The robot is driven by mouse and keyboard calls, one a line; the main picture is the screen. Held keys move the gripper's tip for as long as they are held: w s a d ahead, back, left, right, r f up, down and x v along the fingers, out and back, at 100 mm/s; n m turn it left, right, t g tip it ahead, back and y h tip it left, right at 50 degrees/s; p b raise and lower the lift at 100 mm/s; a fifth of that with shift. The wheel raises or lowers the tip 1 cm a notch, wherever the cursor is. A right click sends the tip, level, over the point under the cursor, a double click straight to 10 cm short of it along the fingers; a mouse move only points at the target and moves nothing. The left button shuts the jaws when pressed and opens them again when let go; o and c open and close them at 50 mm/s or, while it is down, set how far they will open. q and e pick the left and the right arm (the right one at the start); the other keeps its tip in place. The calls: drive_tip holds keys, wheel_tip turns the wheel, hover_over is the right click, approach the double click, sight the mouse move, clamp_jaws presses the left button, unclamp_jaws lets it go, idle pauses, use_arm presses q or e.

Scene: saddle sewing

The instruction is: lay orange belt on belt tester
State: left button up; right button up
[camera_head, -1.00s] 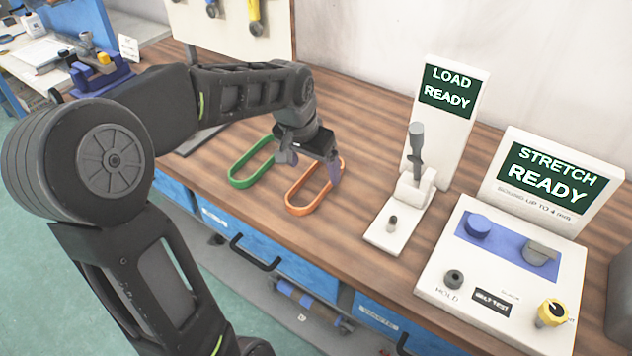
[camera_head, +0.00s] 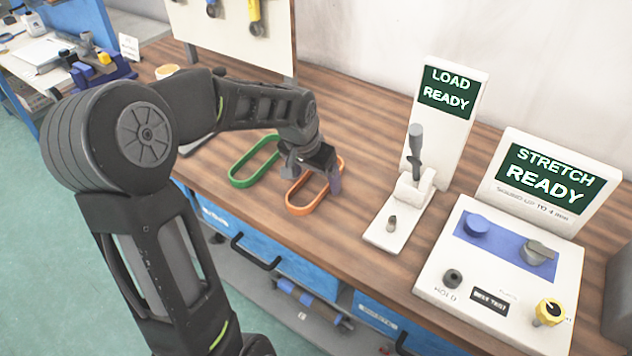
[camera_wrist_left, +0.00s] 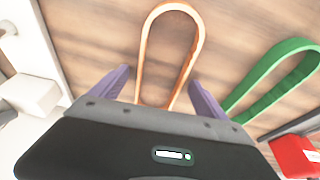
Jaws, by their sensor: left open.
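The orange belt (camera_head: 306,209), a long closed loop, lies flat on the wooden bench. It also shows in the left wrist view (camera_wrist_left: 144,50), running between the two fingers. My left gripper (camera_head: 313,175) is open over the orange belt's far part, its purple fingers (camera_wrist_left: 160,88) apart on either side of the loop. The belt tester (camera_head: 440,285) is the white box at the right with a blue plate, a blue round post (camera_head: 478,226), a grey post (camera_head: 540,252) and a screen (camera_head: 546,175) reading "STRETCH READY". My right gripper is not in view.
A green belt (camera_head: 243,181) lies left of the orange one; it shows in the left wrist view (camera_wrist_left: 275,72) too. A white lever stand (camera_head: 385,238) with a "LOAD READY" screen (camera_head: 449,90) stands between the belts and tester. A red object (camera_wrist_left: 296,156) shows at the wrist view's corner.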

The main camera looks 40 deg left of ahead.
use_arm(q)
drive_tip(key=shift+c, duration=0.3)
drive_tip(key=c, duration=1.4)
drive_tip(key=shift+r, duration=0.15)
drive_tip(key=shift+c, duration=0.2)
wheel_tip(320, 180, up, 10)
drive_tip(key=shift+f, duration=0.2)
